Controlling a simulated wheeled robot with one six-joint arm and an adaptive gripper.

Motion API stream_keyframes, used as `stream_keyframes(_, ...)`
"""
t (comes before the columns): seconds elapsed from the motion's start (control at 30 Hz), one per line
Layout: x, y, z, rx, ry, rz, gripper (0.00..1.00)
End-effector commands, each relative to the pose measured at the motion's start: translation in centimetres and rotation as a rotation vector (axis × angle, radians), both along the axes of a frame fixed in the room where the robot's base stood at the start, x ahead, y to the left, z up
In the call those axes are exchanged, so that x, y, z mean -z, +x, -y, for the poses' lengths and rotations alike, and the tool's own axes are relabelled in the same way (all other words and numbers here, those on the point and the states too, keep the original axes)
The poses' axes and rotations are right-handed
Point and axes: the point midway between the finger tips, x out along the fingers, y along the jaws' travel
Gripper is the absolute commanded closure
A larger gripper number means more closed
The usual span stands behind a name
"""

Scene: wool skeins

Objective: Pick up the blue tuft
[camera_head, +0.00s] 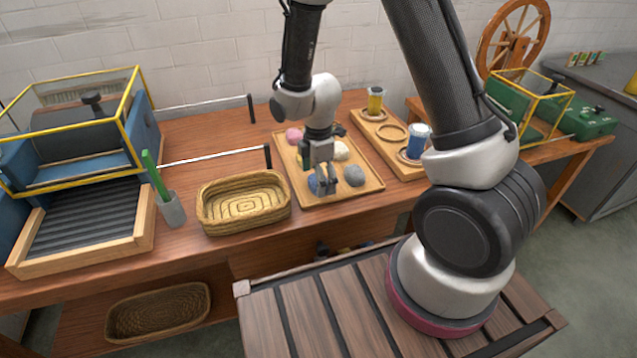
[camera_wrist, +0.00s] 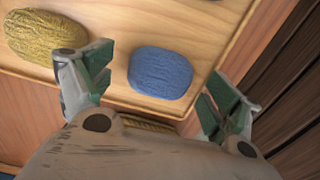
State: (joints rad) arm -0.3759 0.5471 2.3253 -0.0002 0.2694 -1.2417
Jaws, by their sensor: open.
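The blue tuft (camera_wrist: 160,72) is a rounded, ribbed ball of wool lying on the wooden tray (camera_wrist: 118,88) near its edge. In the wrist view it sits between and beyond the two open fingers of my gripper (camera_wrist: 158,92), with clear space on both sides. In the head view my gripper (camera_head: 322,180) hangs over the near left part of the tray (camera_head: 365,187), and the blue tuft (camera_head: 313,184) shows only partly beside the fingers. The jaws hold nothing.
A yellow tuft (camera_wrist: 45,37) lies left of the blue one. Grey (camera_head: 354,176), cream (camera_head: 341,150) and pink (camera_head: 294,136) tufts share the tray. A woven basket (camera_head: 243,224) stands left of it. A stand with spools (camera_head: 415,165) is at right.

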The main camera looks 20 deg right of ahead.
Motion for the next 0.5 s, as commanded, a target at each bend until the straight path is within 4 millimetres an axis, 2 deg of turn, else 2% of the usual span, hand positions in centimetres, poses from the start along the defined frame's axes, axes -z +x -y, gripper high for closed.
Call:
stream_keyframes(0.1, 0.68, -0.02, -0.01, 0.000, 0.000, 0.000, 0.10)
stream_keyframes(0.3, 0.67, 0.00, -0.02, 0.000, 0.000, 0.001, 0.12)
stream_keyframes(0.5, 0.65, 0.00, -0.02, 0.000, 0.000, 0.000, 0.42)
